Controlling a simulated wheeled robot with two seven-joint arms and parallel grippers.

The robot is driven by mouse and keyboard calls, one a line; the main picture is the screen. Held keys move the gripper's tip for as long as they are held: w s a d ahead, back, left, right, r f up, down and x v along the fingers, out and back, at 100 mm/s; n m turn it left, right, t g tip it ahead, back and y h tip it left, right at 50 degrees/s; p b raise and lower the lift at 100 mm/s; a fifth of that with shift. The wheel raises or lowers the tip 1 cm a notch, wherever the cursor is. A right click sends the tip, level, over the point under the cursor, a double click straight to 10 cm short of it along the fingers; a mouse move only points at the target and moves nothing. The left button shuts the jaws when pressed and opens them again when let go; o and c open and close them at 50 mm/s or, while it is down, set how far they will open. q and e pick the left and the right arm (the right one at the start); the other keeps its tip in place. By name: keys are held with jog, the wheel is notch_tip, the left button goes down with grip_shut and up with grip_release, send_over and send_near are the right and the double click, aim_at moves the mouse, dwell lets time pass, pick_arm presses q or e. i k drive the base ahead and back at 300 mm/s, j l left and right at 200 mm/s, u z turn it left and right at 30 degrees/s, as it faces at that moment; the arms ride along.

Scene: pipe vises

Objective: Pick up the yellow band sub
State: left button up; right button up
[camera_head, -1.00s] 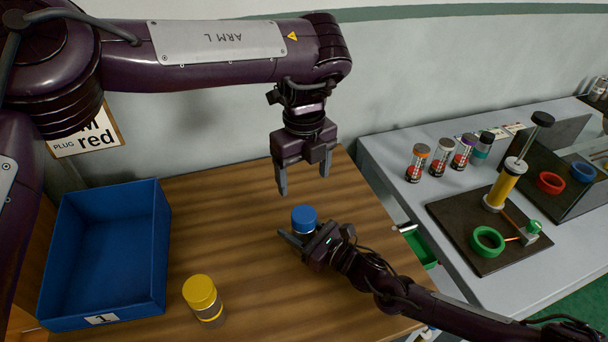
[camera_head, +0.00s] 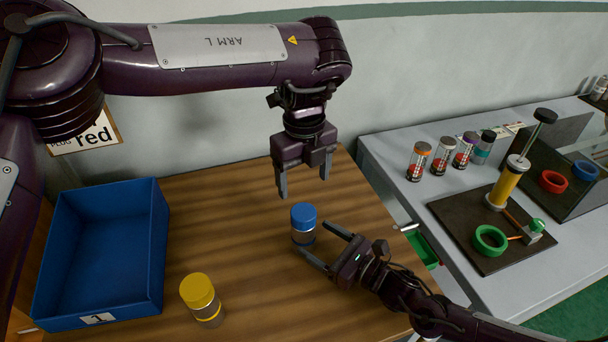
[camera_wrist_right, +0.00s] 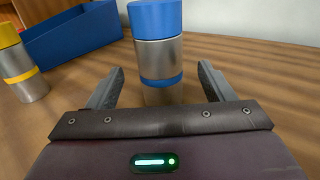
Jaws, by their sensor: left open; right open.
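The yellow band sub (camera_head: 202,299) is a metal cylinder with a yellow cap and a yellow band. It stands upright on the wooden table, right of the blue bin, and also shows at the left of the right wrist view (camera_wrist_right: 20,62). A similar sub with a blue cap and band (camera_head: 303,224) stands upright further back; the right wrist view shows it (camera_wrist_right: 158,52) ahead between my fingers. My right gripper (camera_head: 326,248) is open just right of the blue sub, away from the yellow one. My left gripper (camera_head: 304,190) is open and empty above the table, behind the blue sub.
The blue bin (camera_head: 100,305) labelled 1 is at the table's left. A grey bench (camera_head: 400,185) at the right holds several small jars and a dark board (camera_head: 455,225) with a green ring. The table between the two subs is clear.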

aim_at(210, 317)
jog(key=k+l, duration=0.25)
jog(key=k, duration=0.2)
jog(key=k+l, duration=0.2)
jog(key=k, duration=0.3)
